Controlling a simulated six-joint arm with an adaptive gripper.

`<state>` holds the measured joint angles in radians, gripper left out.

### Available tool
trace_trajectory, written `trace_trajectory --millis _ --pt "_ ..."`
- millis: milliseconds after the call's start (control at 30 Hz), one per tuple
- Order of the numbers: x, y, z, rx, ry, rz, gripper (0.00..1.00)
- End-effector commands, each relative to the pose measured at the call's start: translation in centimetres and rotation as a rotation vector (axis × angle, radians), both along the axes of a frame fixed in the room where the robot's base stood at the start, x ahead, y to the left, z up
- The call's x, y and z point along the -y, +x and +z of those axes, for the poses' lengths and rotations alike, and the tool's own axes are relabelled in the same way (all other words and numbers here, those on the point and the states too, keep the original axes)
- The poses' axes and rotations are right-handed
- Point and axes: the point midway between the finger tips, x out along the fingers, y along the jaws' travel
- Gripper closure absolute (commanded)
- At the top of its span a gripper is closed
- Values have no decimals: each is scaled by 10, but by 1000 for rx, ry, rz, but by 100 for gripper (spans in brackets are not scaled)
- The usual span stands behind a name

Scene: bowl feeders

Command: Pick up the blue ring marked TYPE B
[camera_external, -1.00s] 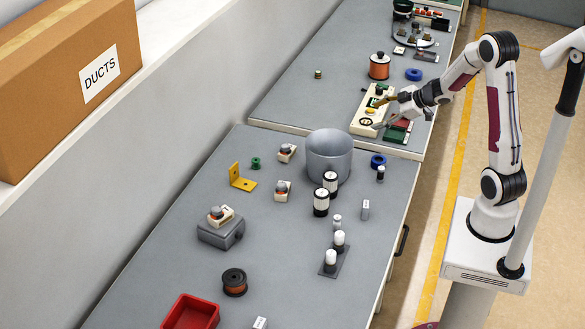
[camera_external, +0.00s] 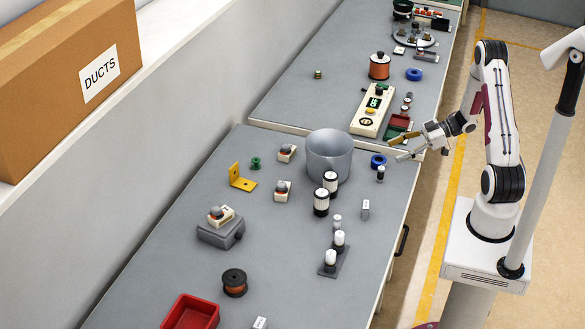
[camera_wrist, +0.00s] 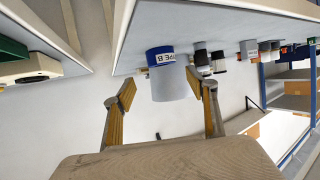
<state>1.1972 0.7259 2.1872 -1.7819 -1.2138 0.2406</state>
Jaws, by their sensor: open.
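In the wrist view, which looks upside down, a blue ring (camera_wrist: 158,50) bears a white label reading "TYPE B". In the external view a blue ring (camera_external: 378,161) lies on the near table beside the grey metal bowl (camera_external: 328,158); no label is readable there. My gripper (camera_external: 397,149) is open and empty, a little right of and above this ring in the picture, apart from it. In the wrist view my gripper's fingers (camera_wrist: 161,86) spread to either side of the ring's line of sight. The bowl (camera_wrist: 174,84) shows behind the ring.
Black-and-white cylinders (camera_external: 321,202) stand by the bowl. Another blue ring (camera_external: 414,74) lies on the far table, near a control box (camera_external: 372,110). The near table's right edge is close to the ring.

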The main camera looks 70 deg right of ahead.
Motion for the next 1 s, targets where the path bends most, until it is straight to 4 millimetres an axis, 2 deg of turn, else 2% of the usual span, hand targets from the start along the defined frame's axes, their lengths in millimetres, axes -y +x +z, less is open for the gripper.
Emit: trace_trajectory --millis 367,733,1000 --pt "-1 0 0 2 3 2 43" --pt "-11 18 -10 1 4 4 43" --pt "-12 20 -11 2 3 1 43"
